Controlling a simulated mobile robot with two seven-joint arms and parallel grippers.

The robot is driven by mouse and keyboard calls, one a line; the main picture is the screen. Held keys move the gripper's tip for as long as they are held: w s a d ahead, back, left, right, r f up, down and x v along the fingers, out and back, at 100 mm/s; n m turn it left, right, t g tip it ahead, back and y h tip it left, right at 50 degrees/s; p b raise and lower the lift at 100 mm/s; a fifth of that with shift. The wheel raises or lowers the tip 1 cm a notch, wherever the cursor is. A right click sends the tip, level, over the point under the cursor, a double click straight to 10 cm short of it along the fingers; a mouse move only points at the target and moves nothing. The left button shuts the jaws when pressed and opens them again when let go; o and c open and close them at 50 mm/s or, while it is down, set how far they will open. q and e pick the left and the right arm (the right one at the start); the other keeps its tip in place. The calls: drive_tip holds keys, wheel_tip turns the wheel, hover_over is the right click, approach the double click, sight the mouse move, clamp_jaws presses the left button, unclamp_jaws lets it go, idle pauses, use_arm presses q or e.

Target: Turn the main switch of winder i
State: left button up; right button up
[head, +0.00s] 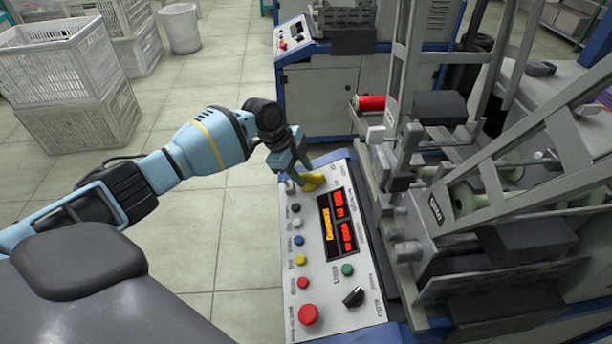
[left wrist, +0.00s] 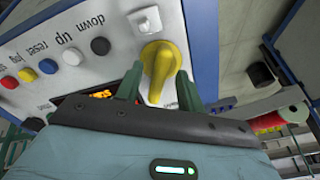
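The main switch is a yellow rotary knob (head: 312,181) at the far end of the winder's light grey control panel (head: 322,287). In the left wrist view the yellow knob (left wrist: 161,62) has a round base and a raised grip. My left gripper (head: 296,178) is at the knob from the left. In the left wrist view its two green fingers (left wrist: 159,80) stand open on either side of the lower end of the grip, with a small gap seen. Whether either finger touches it I cannot tell. My right gripper is not in view.
The panel carries several coloured buttons, a large red button (head: 308,314), a black rotary switch (head: 353,297) and a lit red display (head: 338,221). The winder's metal frame and a red spool (head: 371,103) stand to the right. White crates (head: 75,115) are at the left on open tiled floor.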

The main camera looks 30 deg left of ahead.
use_arm(q)
drive_tip(key=shift+x, duration=0.85)
drive_tip(key=shift+w+f, duration=0.1)
drive_tip(key=shift+f, duration=0.1)
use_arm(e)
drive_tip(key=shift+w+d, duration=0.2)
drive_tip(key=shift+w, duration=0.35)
use_arm(q)
clamp_jaws()
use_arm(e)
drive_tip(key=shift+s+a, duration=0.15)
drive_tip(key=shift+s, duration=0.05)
